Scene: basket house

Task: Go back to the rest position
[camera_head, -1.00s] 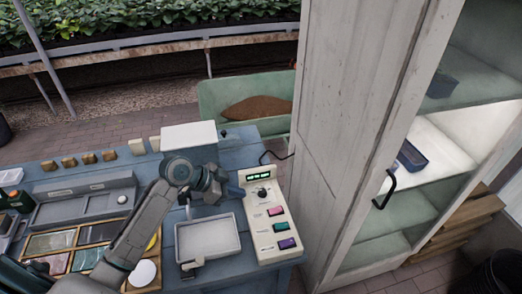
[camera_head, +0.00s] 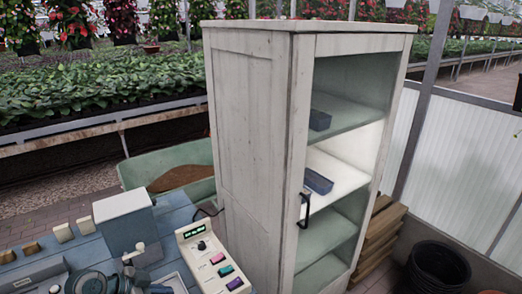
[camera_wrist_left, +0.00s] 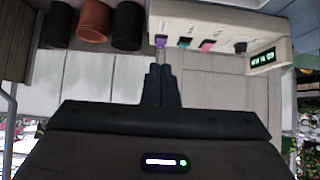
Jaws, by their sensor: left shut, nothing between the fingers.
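My left arm shows at the bottom left of the head view, with only part of its wrist in frame. In the left wrist view my left gripper (camera_wrist_left: 162,72) is shut and empty. Its fingertips point at the cream control panel (camera_wrist_left: 205,25), close to the purple button (camera_wrist_left: 161,41) in the picture. I cannot tell the real gap. The panel also shows in the head view (camera_head: 194,249), with pink, teal and purple buttons and a lit green display. My right gripper is in neither view.
A tall white cabinet (camera_head: 252,125) stands right of the bench, with blue trays on its shelves. A grey-white box (camera_head: 125,222) stands on the bench. A green wheelbarrow (camera_head: 160,165) is behind. Dark pots (camera_head: 438,268) and stacked wood (camera_head: 378,238) are at right.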

